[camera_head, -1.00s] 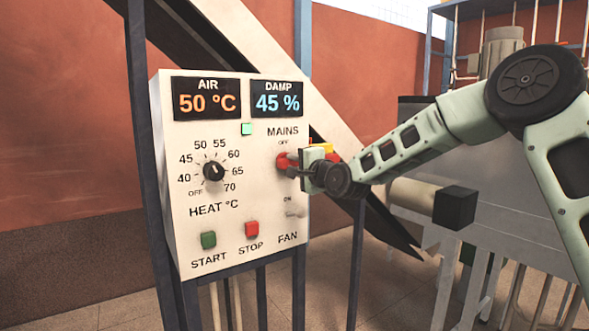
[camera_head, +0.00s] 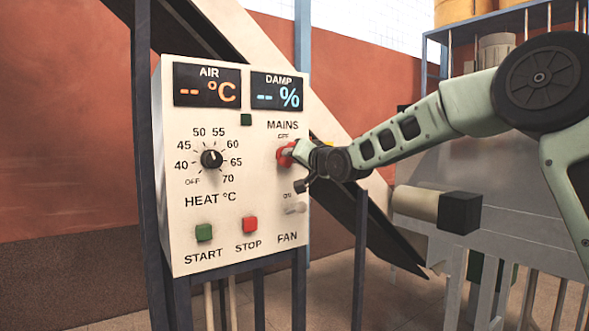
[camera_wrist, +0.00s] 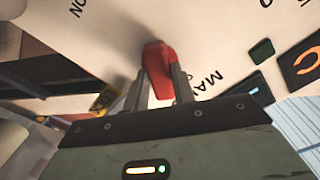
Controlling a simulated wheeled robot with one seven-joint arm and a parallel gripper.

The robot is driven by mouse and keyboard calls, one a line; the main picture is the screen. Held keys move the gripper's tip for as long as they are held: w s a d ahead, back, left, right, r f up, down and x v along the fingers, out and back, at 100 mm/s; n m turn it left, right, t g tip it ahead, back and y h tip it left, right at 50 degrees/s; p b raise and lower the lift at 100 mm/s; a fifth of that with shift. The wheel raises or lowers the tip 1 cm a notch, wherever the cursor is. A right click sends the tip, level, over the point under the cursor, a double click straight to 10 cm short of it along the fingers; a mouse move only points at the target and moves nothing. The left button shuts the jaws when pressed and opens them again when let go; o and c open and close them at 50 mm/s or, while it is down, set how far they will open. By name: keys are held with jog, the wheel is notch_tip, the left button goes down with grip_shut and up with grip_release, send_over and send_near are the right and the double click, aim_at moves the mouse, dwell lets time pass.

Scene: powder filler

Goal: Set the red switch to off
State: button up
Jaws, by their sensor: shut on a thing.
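The red switch (camera_head: 286,154) sits under the MAINS label on the white control panel (camera_head: 235,228). In the wrist view the red switch handle (camera_wrist: 158,66) stands between the two fingers of my gripper (camera_wrist: 160,90), which is shut on it. In the head view my gripper (camera_head: 298,152) reaches the switch from the right and partly hides it. The AIR display (camera_head: 207,86) and the DAMP display (camera_head: 278,91) show dashes, and the small square lamp (camera_head: 246,119) is dark green.
The heat dial (camera_head: 211,159) is left of the switch. The fan toggle (camera_head: 296,208) is just below my gripper. A green START button (camera_head: 204,232) and a red STOP button (camera_head: 250,224) are lower down. A sloping chute (camera_head: 385,235) passes behind the panel.

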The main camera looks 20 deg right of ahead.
jog(key=shift+f+n+b, duration=0.1)
jog(key=shift+n+b, duration=1.75)
jog(key=shift+n, duration=1.45)
jog(key=o, duration=1)
jog(key=v, duration=1.7)
jog(key=shift+s+b, duration=0.2)
jog(key=shift+b, duration=0.2)
